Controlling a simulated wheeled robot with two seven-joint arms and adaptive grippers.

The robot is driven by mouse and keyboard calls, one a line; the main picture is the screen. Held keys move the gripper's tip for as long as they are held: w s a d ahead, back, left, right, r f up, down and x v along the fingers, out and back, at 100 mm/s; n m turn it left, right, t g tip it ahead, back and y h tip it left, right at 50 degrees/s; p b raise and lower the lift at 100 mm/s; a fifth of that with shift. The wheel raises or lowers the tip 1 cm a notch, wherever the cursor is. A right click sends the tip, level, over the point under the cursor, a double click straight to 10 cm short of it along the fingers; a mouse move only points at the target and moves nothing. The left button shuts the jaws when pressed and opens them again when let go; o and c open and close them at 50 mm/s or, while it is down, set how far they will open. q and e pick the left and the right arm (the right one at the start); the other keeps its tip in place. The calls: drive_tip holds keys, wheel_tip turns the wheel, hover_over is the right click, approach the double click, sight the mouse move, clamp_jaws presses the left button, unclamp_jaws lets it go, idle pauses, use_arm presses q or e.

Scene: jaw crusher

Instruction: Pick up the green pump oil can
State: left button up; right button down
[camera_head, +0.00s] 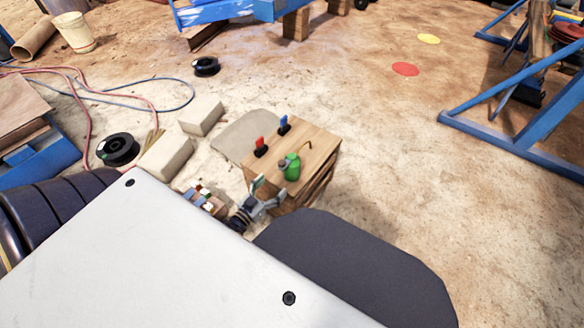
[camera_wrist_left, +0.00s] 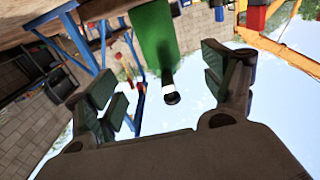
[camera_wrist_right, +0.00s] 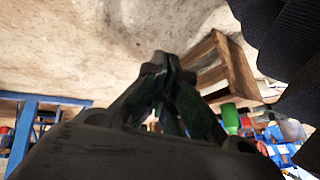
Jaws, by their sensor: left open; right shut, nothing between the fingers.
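The green pump oil can (camera_head: 291,168) stands on top of a wooden crate (camera_head: 318,147), near its front edge. My left gripper (camera_head: 268,195) is open and empty at the crate's near side, just short of the can. My right gripper (camera_wrist_right: 165,75) is shut and empty. The right wrist view shows the can (camera_wrist_right: 230,118) beyond it, to the right. The right gripper does not show in the head view.
A red-handled item (camera_head: 261,147) and a blue-handled item (camera_head: 284,124) stand behind the can on the crate. Small coloured blocks (camera_head: 203,198) lie left of my left gripper. Pale blocks (camera_head: 201,116) and black spools (camera_head: 118,149) are on the floor. Floor right of the crate is clear.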

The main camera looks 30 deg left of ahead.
sight(287, 172)
use_arm(q)
drive_tip(key=w, duration=0.2)
drive_tip(key=w+b, duration=0.2)
drive_tip(key=w, duration=0.1)
drive_tip(key=shift+w+d+f, duration=0.1)
drive_tip(key=shift+w+d, duration=0.15)
drive_tip(key=shift+w, duration=0.05)
drive_tip(key=shift+w+d, duration=0.1)
drive_tip(key=shift+w, duration=1)
use_arm(e)
drive_tip(key=shift+w+a+f+t+y, duration=0.1)
drive_tip(key=shift+a+f+t+y, duration=0.1)
drive_tip(key=shift+f, duration=0.8)
drive_tip(key=shift+a+f+t+y, duration=0.1)
drive_tip(key=shift+a+f, duration=0.05)
drive_tip(key=shift+f, duration=0.8)
use_arm(q)
drive_tip(key=shift+w+b, duration=0.15)
drive_tip(key=shift+b, duration=0.25)
use_arm(e)
drive_tip(key=shift+f, duration=0.1)
